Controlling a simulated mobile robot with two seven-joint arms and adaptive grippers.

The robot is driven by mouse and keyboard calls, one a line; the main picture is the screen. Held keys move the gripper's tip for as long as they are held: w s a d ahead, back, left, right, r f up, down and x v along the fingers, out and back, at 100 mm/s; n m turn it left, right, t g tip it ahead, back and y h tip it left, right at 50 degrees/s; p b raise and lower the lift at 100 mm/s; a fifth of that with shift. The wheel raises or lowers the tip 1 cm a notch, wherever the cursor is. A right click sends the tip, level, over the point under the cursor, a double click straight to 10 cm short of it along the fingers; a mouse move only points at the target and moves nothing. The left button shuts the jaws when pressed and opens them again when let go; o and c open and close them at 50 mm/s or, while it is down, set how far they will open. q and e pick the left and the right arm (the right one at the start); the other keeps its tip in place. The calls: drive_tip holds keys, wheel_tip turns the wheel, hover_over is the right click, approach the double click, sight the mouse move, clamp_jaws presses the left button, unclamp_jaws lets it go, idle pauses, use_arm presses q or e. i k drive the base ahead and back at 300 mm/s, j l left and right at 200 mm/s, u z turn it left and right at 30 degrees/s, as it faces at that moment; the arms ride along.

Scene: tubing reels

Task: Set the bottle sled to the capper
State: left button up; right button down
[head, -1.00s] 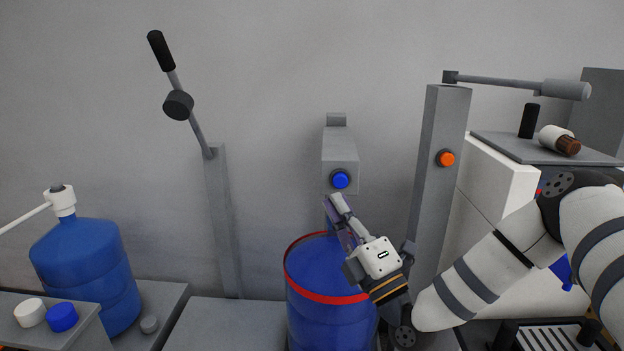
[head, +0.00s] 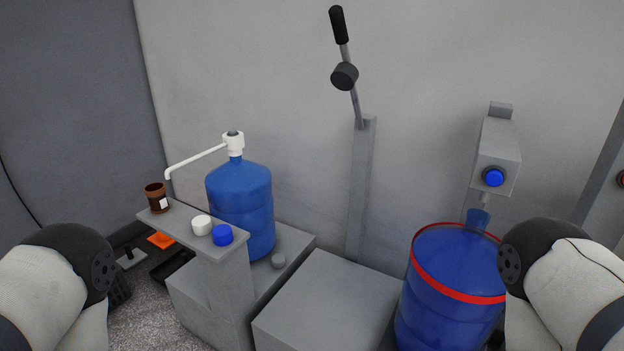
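A small brown bottle (head: 156,197) with a white label stands upright and open on the left end of a grey ledge (head: 188,229), near the tip of a white pump spout. I cannot tell for sure which part is the sled. A lever press (head: 362,190), possibly the capper, stands in the middle against the wall. Its lever has a black handle and is raised. My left arm shows at the lower left and my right arm at the lower right. Neither gripper can be seen.
A blue water jug (head: 240,205) with the pump stands behind the ledge. A blue drum (head: 452,285) with a red rim stands at right under a blue-button box (head: 497,150). A grey block top (head: 325,300) is clear.

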sight(452, 298)
drive_tip(key=z, duration=1.05)
